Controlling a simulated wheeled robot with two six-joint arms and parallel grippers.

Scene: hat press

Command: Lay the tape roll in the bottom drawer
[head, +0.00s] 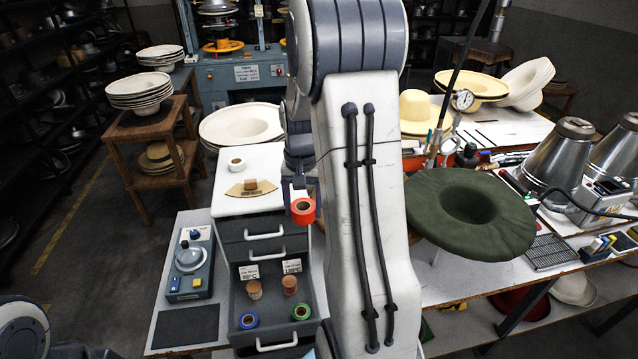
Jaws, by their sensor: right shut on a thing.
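A red-orange tape roll (303,211) is held by my right gripper (300,192), which is shut on it. The roll hangs in front of the right side of the grey drawer cabinet (228,228), above the drawers. The bottom drawer (268,306) is pulled out, with its handle at the front. My right arm hides what lies right of the drawer. My left gripper is not in view.
A white roll (237,165) and a tan curved piece (250,188) lie on the cabinet top. A grey control box (190,265) stands left of the drawer. A green hat (470,213) and metal cones (562,155) occupy the right table.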

